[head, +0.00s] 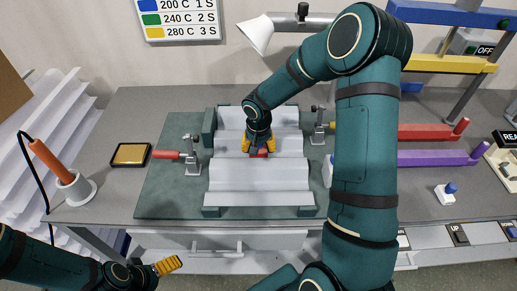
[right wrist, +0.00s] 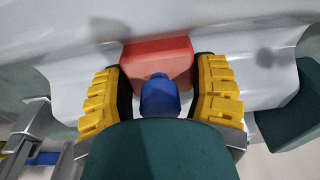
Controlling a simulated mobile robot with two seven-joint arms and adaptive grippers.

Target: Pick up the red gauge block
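The red gauge block (right wrist: 157,57) lies on the light grey corrugated sheet in the right wrist view, between and just beyond my right fingertips. In the head view a small part of the block (head: 262,153) shows under my right gripper (head: 259,147). In the right wrist view the yellow fingers of this gripper (right wrist: 160,75) stand apart, one on each side of the block and very close to its ends. I cannot see clear contact. My left gripper (head: 168,265) is at the lower left, in front of the table and far from the block; its finger opening is unclear.
The corrugated sheet (head: 258,174) sits on a green board (head: 165,195). An orange-handled tool (head: 50,160) stands at the left, near a yellow pad (head: 130,154). Red and purple bars (head: 425,158) lie at right.

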